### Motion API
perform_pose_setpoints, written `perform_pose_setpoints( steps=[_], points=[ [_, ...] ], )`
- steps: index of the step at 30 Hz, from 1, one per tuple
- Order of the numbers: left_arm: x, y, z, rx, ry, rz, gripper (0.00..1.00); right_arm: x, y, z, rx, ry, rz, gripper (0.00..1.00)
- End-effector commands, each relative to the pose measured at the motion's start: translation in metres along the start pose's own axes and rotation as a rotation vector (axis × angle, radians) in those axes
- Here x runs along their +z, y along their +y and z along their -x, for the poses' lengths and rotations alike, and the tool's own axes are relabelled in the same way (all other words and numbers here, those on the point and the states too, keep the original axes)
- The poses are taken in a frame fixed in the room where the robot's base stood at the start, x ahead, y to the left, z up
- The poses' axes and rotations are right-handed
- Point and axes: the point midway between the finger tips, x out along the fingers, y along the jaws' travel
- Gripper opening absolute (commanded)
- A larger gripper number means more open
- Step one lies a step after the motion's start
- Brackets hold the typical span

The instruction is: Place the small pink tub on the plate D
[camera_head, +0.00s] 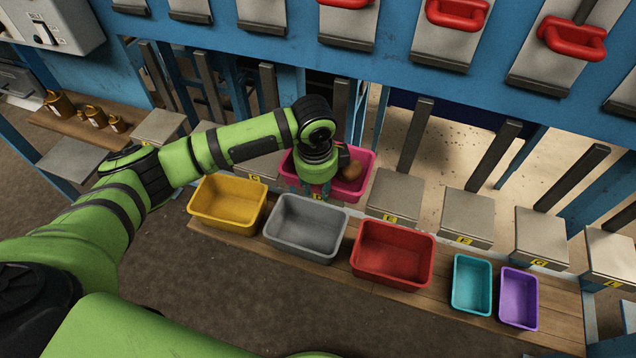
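The pink tub (352,188) is in the upper middle of the head view, at the place of plate D, with a brown lump inside it. Plate D's yellow label (318,197) shows just below the tub's near side; the plate itself is hidden. I cannot tell whether the tub rests on the plate or hangs just above it. My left gripper (316,188) points down at the near left part of the tub, over its rim. Its fingers are partly hidden by the wrist, so their grip is unclear. My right gripper is not in view.
On the wooden bench stand yellow (229,204), grey (306,227), red (393,254), teal (472,284) and purple (519,298) tubs. Bare plates E (396,193), F (467,216) and G (541,236) lie right of the pink tub. Upright bars rise behind the plates.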

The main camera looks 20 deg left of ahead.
Motion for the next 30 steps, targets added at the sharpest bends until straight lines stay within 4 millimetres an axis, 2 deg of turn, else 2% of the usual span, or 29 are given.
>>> perform_pose_setpoints(
  steps=[8,11,21,25,30],
  points=[
    [0.000,-0.001,0.007,-0.003,0.002,0.000,0.32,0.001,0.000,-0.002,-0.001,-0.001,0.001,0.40],
    [-0.001,-0.002,0.021,-0.006,0.003,0.000,0.32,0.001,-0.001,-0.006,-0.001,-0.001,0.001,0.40],
    [0.000,-0.002,0.092,-0.006,0.001,0.000,0.32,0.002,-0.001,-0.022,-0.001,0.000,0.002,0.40],
    [-0.001,-0.001,0.111,-0.004,0.002,0.000,0.32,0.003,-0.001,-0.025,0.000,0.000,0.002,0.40],
    [0.000,-0.001,0.122,-0.001,0.001,0.001,0.32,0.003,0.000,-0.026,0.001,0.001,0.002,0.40]
  ],
)
